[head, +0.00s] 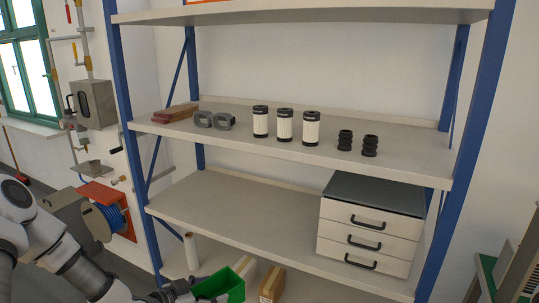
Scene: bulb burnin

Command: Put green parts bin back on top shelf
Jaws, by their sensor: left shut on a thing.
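The green parts bin (226,284) is at the bottom of the head view, in front of the rack's lowest visible level and cut off by the picture's lower edge. My left gripper (186,290) comes in from the lower left and is shut on the bin's left side. The fingertips are small and partly hidden. The blue-and-cream rack fills the middle. Its top shelf (300,18) crosses the upper edge of the picture, and only its front and underside show clearly. My right gripper is not in view.
The shelf below the top one (215,137) holds brown blocks (175,113), grey goggles (213,120), several white cylinders (285,126) and black ribbed parts (345,140). Below, a drawer unit (365,225) stands right; the left is clear. Cardboard boxes (271,285) are beside the bin.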

